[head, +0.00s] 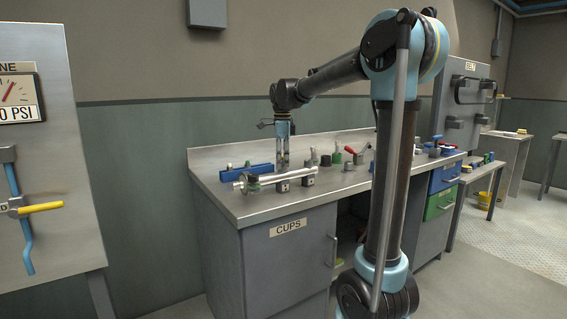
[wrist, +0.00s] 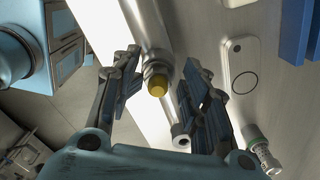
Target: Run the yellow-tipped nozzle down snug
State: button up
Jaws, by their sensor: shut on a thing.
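The yellow-tipped nozzle (wrist: 157,84) points toward the wrist camera, between the two fingers of my gripper (wrist: 160,66). Its tip is yellow and its collar is grey metal, joined to a thick silvery pipe (wrist: 143,25). My gripper is shut on the nozzle. The exact finger contact and the nozzle's seat are hard to see. In the head view my gripper (head: 283,163) points down over the silvery pipe (head: 290,175) near the left end of the bench. The nozzle cannot be made out there.
A grey nozzle with a hollow end (wrist: 181,138) stands close to the right finger. A green-banded fitting (wrist: 262,152) is at lower right. In the head view a blue bar (head: 247,172) lies behind the pipe. Several small tools stand farther right on the steel bench (head: 215,205).

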dwell(0.3)
jog(key=shift+n, duration=1)
jog(key=shift+c, duration=1.4)
jog(key=shift+w+m, duration=0.1)
jog(key=shift+m, duration=0.8)
jog(key=shift+m, duration=0.9)
